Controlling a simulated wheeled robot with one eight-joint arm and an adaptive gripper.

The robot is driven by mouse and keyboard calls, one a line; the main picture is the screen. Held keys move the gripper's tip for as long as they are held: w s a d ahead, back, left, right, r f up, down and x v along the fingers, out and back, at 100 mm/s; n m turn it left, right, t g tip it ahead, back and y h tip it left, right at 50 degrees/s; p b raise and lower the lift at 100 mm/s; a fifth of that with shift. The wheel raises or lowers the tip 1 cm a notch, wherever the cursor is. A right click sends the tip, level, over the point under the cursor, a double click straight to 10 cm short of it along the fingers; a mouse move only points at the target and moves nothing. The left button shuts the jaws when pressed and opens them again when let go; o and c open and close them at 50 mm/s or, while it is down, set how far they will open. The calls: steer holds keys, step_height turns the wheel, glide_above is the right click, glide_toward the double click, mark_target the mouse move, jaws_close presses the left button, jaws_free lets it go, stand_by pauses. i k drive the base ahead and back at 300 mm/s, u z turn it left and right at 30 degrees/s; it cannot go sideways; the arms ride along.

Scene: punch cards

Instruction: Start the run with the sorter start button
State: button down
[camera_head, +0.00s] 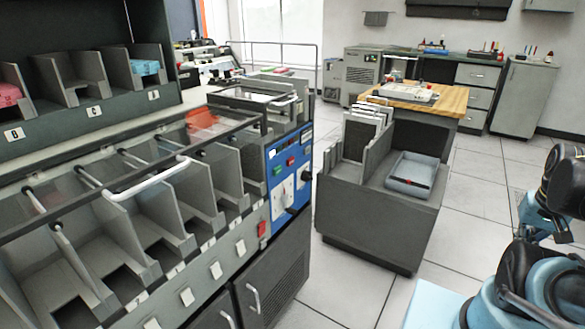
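The sorter (170,225) fills the left side, with a row of grey card pockets along its front. A blue control panel (296,146) is at its right end. A small green button (278,170) and a small red button (291,160) are on the panel, above a white dial plate (287,192). Labels on the panel are too small to read, so I cannot tell which control is named start. Blue and black links of my arm show at the right edge, well apart from the panel. My gripper is not in view.
A dark card cart (375,225) with an open grey tray (412,174) stands right of the panel, with a narrow floor gap between. A wood-topped table (450,100) is behind it. Clear tiled floor (470,220) lies between the cart and my arm.

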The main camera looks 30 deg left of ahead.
mark_target(277, 171)
steer(key=k, duration=1.6)
steer(key=u, duration=0.1)
